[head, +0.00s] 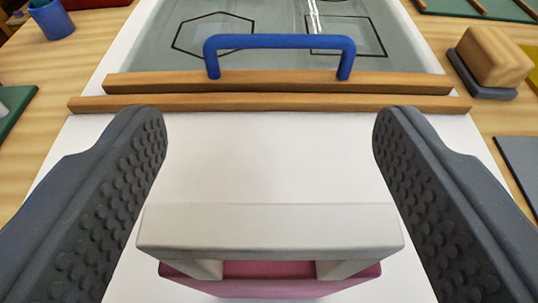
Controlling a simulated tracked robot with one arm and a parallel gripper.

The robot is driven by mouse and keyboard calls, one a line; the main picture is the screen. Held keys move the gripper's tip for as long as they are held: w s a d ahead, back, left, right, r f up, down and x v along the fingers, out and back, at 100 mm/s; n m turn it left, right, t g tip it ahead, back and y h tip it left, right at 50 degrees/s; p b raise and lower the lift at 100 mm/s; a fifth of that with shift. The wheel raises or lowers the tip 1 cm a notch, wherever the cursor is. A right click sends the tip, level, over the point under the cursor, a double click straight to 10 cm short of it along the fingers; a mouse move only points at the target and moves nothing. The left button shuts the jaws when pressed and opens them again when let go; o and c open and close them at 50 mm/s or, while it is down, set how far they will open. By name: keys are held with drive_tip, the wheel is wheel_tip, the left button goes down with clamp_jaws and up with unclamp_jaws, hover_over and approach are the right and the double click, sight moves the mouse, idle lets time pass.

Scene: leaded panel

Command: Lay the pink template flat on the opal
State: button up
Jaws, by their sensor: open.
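The pink template (275,285) is at the bottom centre, with a pale grey bar handle (270,228) on top of it. The bar hides much of the template, and its near edge is close to the picture's bottom. My gripper (268,135) is open, with one dark studded finger on each side of the bar. A gap shows between each finger and the bar's ends. A plain white surface (265,155) lies around and beyond the template. I cannot tell for sure whether this white surface is the opal.
Two wooden strips (270,103) cross beyond my fingers, the farther one with a blue handle (280,42). Behind them lies greyish glass (280,65) with black outlined shapes. A blue cup (52,20) stands far left. A wooden block (495,56) sits on a dark base at right.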

drive_tip(key=shift+r, duration=0.15)
drive_tip(key=v, duration=1.2)
drive_tip(key=shift+b, duration=0.4)
